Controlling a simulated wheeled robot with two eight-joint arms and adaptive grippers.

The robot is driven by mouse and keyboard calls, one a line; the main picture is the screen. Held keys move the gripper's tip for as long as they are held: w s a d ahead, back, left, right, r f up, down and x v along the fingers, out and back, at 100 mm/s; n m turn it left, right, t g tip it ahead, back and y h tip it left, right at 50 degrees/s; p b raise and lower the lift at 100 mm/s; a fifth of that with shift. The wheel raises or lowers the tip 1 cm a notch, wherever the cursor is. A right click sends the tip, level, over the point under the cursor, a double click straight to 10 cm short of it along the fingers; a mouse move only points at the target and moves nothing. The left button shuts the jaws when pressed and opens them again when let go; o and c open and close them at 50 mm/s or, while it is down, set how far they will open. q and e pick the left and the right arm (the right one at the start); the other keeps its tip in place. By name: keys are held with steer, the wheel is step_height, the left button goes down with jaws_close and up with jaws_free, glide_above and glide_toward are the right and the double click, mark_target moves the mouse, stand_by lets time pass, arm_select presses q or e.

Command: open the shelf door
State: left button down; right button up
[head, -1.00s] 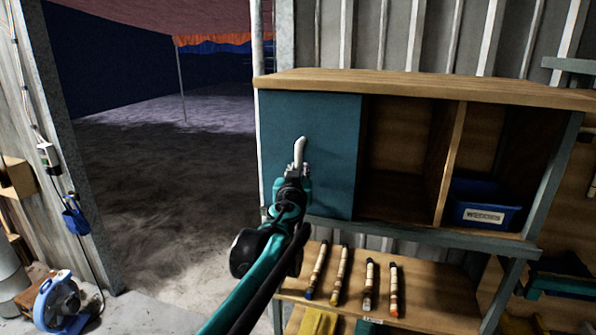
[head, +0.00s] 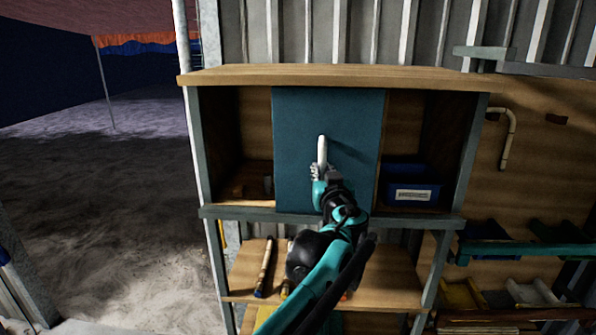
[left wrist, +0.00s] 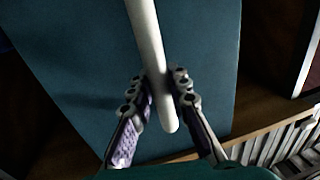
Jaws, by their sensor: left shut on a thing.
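The shelf (head: 330,75) has a wooden top and grey posts. Its teal sliding door (head: 295,115) stands in front of the middle section, and the left compartment (head: 250,135) shows uncovered. The door has a white upright handle (head: 322,147). My left gripper (head: 321,170) is shut on the lower part of this handle. In the left wrist view, the two fingers (left wrist: 161,95) lie on either side of the handle (left wrist: 147,45), close against the door (left wrist: 75,60). My right gripper is not in view.
A blue labelled bin (head: 412,190) sits in the right compartment. A rattan stick (head: 265,268) lies on the lower shelf (head: 390,285); my arm hides other things there. A bent rattan piece (head: 511,140) hangs on the board at right. Open floor (head: 100,210) lies to the left.

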arm_select(q)
steer(key=shift+d, duration=0.8)
steer(key=c, duration=1.4)
jaws_free()
steer(key=s, duration=0.4)
steer(key=s+d, duration=0.1)
steer(key=s, duration=0.3)
steer(key=s+d, duration=0.1)
steer(key=s, duration=0.3)
steer(key=shift+a, duration=0.1)
